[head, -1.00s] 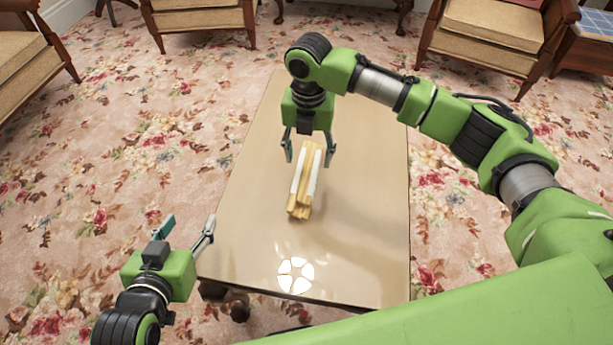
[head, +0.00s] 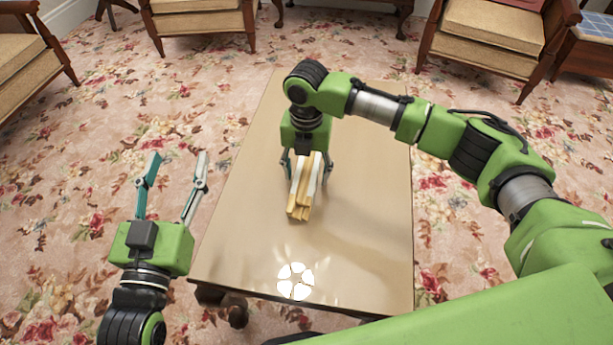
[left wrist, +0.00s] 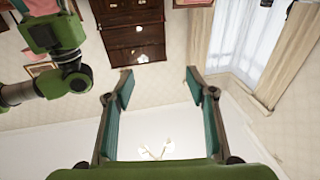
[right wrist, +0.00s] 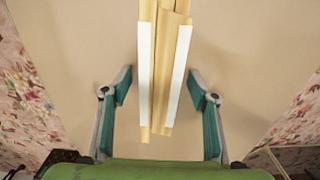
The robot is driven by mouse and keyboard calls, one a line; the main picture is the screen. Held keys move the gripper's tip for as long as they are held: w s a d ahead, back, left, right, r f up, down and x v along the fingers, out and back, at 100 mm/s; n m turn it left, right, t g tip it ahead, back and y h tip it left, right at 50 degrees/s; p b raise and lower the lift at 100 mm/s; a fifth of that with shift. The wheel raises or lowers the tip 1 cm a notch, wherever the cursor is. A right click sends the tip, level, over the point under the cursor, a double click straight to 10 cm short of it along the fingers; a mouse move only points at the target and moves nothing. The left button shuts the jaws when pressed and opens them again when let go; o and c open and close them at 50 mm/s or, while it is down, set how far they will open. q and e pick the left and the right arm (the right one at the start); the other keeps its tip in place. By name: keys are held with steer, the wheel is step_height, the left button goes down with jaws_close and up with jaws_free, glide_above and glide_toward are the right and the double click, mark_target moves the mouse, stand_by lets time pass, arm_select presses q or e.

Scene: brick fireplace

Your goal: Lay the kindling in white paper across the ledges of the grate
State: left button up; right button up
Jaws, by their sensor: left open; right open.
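The kindling (head: 300,209) is a bundle of pale sticks with white paper strips along it, lying on the low table. My right gripper (head: 308,172) is open over its far end, one finger on each side. In the right wrist view the kindling (right wrist: 161,120) lies between the fingertips of my right gripper (right wrist: 160,88), with a gap on both sides. My left gripper (head: 177,158) is open and empty, left of the table; its open fingers also show in the left wrist view (left wrist: 158,80). The grate is not in view.
The wooden table (head: 350,230) is otherwise bare, apart from a bright patch of light (head: 295,281) near its front edge. Armchairs (head: 490,35) stand at the back on the floral carpet (head: 90,180). The left wrist view shows a wall, a dark cabinet (left wrist: 132,35) and a curtained window.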

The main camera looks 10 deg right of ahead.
steer(key=c, duration=1.3)
steer(key=shift+r, duration=0.1)
